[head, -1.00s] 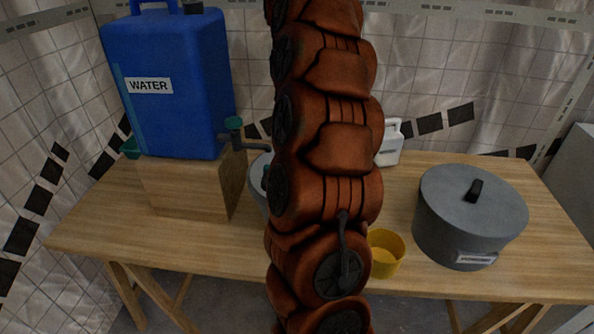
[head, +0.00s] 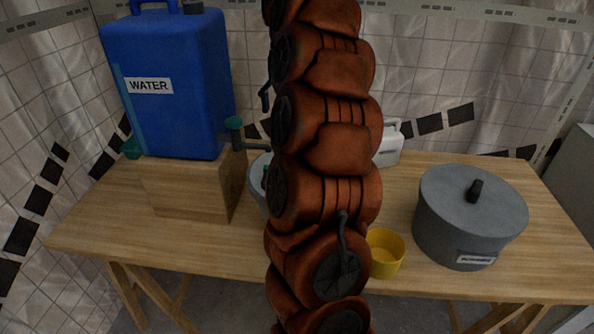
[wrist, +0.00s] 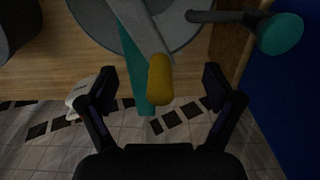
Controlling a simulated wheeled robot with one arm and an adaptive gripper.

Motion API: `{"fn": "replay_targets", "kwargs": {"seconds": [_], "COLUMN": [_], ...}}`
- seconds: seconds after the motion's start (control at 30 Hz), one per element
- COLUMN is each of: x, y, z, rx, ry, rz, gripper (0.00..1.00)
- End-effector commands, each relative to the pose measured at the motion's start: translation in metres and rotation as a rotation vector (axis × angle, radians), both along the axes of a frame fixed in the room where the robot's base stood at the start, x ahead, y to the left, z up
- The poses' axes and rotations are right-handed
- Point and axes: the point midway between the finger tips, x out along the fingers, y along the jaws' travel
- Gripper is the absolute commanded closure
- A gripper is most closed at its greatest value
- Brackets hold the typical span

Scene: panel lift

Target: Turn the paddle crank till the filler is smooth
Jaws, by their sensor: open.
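The paddle crank shows in the wrist view as a grey arm (wrist: 146,30) with a yellow knob (wrist: 159,80) at its end. The knob stands between the open fingers of my gripper (wrist: 157,88), with a gap on each side. A teal bar (wrist: 140,90) lies behind the crank arm, over a round grey tub (wrist: 188,30). In the head view only the left edge of the tub (head: 257,190) shows; my arm hides the crank and the rest. The filler cannot be seen.
A blue water container (head: 165,90) stands on a wooden block (head: 185,190), its teal-handled tap (head: 234,135) reaching close to the tub. A yellow cup (head: 386,254), a lidded grey pot (head: 465,225) and a white jug (head: 391,145) stand on the wooden table (head: 100,225).

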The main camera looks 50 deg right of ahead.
Motion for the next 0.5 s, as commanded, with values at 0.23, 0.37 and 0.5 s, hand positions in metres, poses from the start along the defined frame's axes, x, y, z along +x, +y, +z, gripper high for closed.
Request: {"fn": "replay_targets", "kwargs": {"seconds": [0.23,0.37,0.5], "x": [0.0001,0.0001,0.0001], "y": [0.0001,0.0001,-0.0001], "z": [0.0000,0.0005,0.0066], "rx": [0.000,0.000,0.000], "ry": [0.000,0.000,0.000], "rz": [0.000,0.000,0.000], "gripper": [0.00,0.00,0.00]}}
